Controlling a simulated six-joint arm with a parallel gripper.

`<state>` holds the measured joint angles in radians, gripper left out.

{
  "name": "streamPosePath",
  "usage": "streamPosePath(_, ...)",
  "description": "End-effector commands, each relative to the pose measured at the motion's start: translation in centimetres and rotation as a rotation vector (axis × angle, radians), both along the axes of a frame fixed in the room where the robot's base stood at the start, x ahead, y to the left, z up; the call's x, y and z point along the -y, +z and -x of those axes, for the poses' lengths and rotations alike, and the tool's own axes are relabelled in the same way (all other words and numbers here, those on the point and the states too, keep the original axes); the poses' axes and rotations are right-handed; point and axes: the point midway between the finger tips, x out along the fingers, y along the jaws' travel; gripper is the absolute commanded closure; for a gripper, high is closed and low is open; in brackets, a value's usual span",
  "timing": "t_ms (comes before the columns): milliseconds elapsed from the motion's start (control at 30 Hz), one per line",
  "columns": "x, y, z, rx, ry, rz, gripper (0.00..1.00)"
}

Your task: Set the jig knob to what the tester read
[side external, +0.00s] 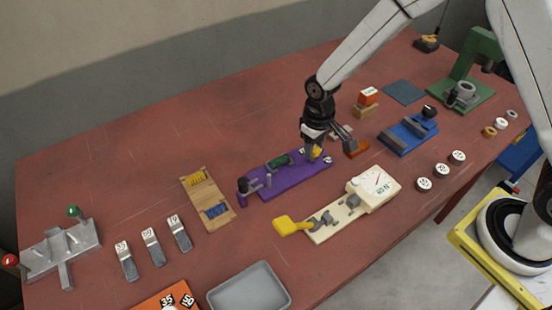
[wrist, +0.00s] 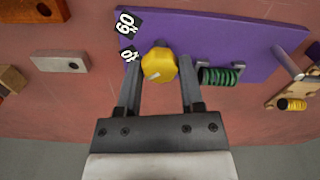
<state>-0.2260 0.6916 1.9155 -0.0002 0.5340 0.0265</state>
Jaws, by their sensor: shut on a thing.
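The purple jig plate (side external: 300,181) lies mid-table and fills the top of the wrist view (wrist: 215,35). Its yellow knob (wrist: 158,66) sits at one end, near a green spring (wrist: 220,75). A label reading 60 (wrist: 126,23) and a second, partly hidden label (wrist: 128,54) are beside the knob. A pale mark shows on the knob's near side. My gripper (wrist: 158,75) is shut on the knob, one finger on each side; in the side view my gripper (side external: 314,148) is over the jig's far end. The cream tester (side external: 348,207) has a dial (side external: 377,182) with a thin red needle, too small to read.
A wooden spring rack (side external: 207,198) lies left of the jig. A grey tray (side external: 250,290) is at the front edge. A blue fixture (side external: 408,135) and a green press (side external: 465,80) stand to the right. The back left of the table is clear.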

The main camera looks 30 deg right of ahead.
Motion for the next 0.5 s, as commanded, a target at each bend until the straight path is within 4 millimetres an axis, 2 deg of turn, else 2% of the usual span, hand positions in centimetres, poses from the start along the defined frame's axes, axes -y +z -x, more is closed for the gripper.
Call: streamPosePath(500, 0.03, 0.05, 0.05, -0.002, -0.490, 0.001, 1.00)
